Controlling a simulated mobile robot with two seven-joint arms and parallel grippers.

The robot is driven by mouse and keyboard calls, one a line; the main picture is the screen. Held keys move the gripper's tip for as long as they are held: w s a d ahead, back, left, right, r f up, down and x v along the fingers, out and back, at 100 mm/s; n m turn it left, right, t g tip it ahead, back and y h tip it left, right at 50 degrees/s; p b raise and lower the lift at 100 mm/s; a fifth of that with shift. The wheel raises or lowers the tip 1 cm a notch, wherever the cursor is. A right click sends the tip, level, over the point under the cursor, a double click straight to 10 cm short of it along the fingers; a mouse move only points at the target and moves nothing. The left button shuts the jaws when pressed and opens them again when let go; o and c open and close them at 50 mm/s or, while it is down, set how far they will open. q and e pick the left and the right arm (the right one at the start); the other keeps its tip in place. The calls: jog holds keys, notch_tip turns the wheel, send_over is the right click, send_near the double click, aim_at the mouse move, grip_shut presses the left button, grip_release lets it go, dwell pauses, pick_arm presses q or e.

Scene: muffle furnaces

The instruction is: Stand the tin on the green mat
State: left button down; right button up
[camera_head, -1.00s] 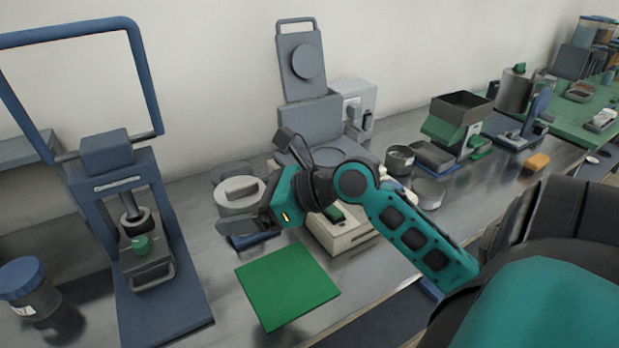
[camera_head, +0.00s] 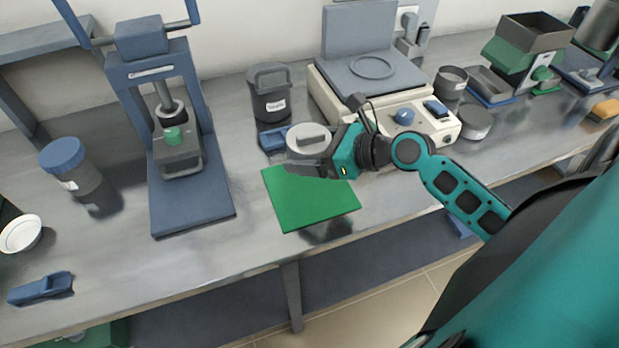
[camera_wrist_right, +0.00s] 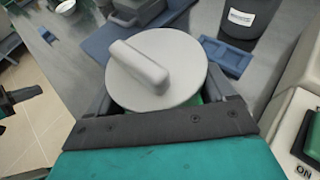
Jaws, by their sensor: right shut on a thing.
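The tin is a pale grey round can (camera_head: 309,139) with a bar handle on its lid. My right gripper (camera_head: 308,163) is shut on it and holds it upright over the back part of the green mat (camera_head: 310,205). I cannot tell the gap between the tin's bottom and the mat, as the fingers hide its lower part. In the right wrist view the tin's lid (camera_wrist_right: 158,75) sits between the two fingers (camera_wrist_right: 160,105), with a strip of green below it. My left gripper is not in view.
A blue tray (camera_head: 271,142) and a dark lidded canister (camera_head: 269,95) stand just behind the tin. A scale-like device (camera_head: 405,117) is at the right. A blue press (camera_head: 185,190) is to the left of the mat. The mat's front part is bare.

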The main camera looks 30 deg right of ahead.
aim_at(310, 187)
notch_tip(310, 187, down, 8)
jog(key=b, duration=0.2)
jog(key=shift+b, duration=0.4)
jog(key=o, duration=1)
jog(key=shift+f, duration=0.1)
jog(key=shift+r, duration=0.2)
jog(key=v, duration=1.2)
jog(key=shift+f+p, duration=0.1)
jog(key=shift+p, duration=0.25)
